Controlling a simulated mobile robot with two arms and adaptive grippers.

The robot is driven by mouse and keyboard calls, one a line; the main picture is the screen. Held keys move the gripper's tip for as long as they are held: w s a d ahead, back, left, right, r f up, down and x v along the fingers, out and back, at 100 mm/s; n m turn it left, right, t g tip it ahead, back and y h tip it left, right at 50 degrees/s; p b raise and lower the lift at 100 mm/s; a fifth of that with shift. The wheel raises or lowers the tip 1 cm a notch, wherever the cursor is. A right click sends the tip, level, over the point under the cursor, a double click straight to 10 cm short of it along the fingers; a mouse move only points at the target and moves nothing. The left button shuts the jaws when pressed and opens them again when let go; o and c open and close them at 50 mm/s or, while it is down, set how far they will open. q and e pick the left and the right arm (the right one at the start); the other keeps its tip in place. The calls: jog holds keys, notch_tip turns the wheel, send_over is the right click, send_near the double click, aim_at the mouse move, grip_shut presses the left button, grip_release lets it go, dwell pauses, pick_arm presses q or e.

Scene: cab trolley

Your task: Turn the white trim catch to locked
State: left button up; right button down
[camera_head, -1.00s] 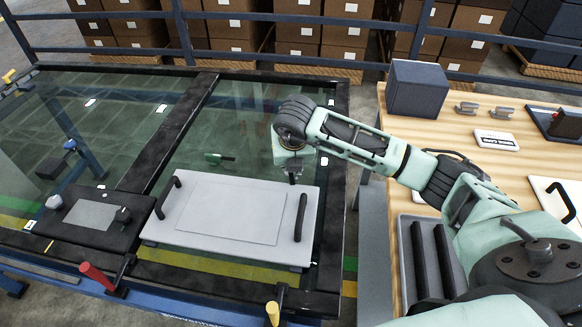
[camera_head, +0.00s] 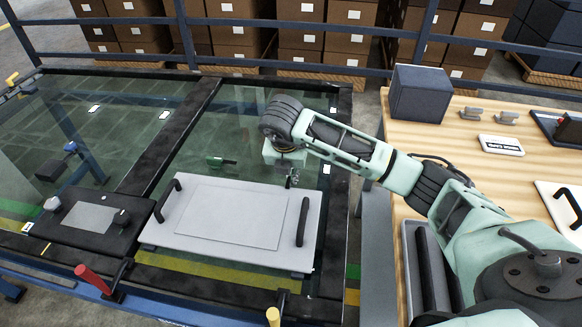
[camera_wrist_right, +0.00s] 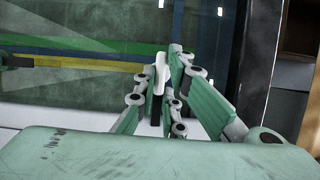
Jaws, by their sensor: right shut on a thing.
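My right gripper (camera_head: 289,181) is at the far right corner of the white trim panel (camera_head: 187,232), over the glass table. In the right wrist view, its two green fingers (camera_wrist_right: 168,92) are shut on the narrow white catch (camera_wrist_right: 159,74), which stands up between the fingertips. In the head view the catch is too small and too covered by the gripper to make out. Whether the catch is at locked cannot be told. My left gripper is not in view.
The panel has two black handles (camera_head: 302,222). A dark pad (camera_head: 78,242) lies to its left, with a red lever (camera_head: 95,280) in front. A wooden bench (camera_head: 440,140) with a dark box (camera_head: 420,93) stands right.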

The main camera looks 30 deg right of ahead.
jog(key=c, duration=1.8)
grip_release()
jog(key=shift+c, duration=0.2)
jog(key=v, duration=1.2)
